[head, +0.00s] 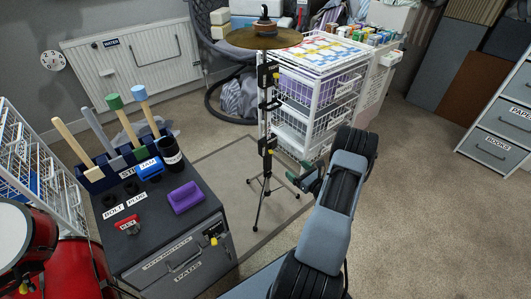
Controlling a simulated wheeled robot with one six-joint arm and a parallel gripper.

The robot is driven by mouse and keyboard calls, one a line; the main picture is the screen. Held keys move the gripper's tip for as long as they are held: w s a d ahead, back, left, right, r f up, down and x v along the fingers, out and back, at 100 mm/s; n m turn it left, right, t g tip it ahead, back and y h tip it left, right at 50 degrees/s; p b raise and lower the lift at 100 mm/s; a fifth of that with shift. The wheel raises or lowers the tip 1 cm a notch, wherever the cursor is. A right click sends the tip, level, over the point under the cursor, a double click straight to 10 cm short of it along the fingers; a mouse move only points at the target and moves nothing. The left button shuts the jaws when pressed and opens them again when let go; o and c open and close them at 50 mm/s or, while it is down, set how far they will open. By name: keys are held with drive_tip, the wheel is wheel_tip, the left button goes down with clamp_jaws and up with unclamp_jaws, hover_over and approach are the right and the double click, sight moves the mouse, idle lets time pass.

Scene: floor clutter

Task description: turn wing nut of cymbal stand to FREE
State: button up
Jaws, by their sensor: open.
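The cymbal stand (262,118) stands upright on tripod legs near the middle of the head view, with a round brass cymbal (240,39) on top. A small dark fitting (264,22) sits above the cymbal. Black clamps and small knobs are along the pole, with labels too small to read. I cannot tell for sure which part is the wing nut or how it is turned. My gripper (296,180) is open and empty, to the right of the lower pole and apart from it in the picture. My forearm hides the floor behind it.
A grey cabinet (190,262) with tools, a purple block (186,197) and a red key (127,226) stands front left. A white wire basket rack (317,128) stands close behind the stand's right side. A drawer unit (497,120) is far right. Carpet at right is clear.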

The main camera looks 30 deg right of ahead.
sight(275, 151)
drive_tip(key=w+b, duration=0.1)
drive_tip(key=w, duration=0.3)
drive_tip(key=w+a+m+b, duration=0.1)
drive_tip(key=w, duration=0.4)
drive_tip(key=w+a+m+b, duration=0.1)
drive_tip(key=w+b, duration=0.1)
drive_tip(key=w, duration=0.2)
drive_tip(key=shift+w, duration=0.3)
drive_tip(key=shift+c, duration=0.3)
drive_tip(key=c, duration=0.9)
drive_tip(key=shift+o, duration=0.2)
drive_tip(key=shift+n, duration=0.4)
drive_tip(key=o, duration=0.9)
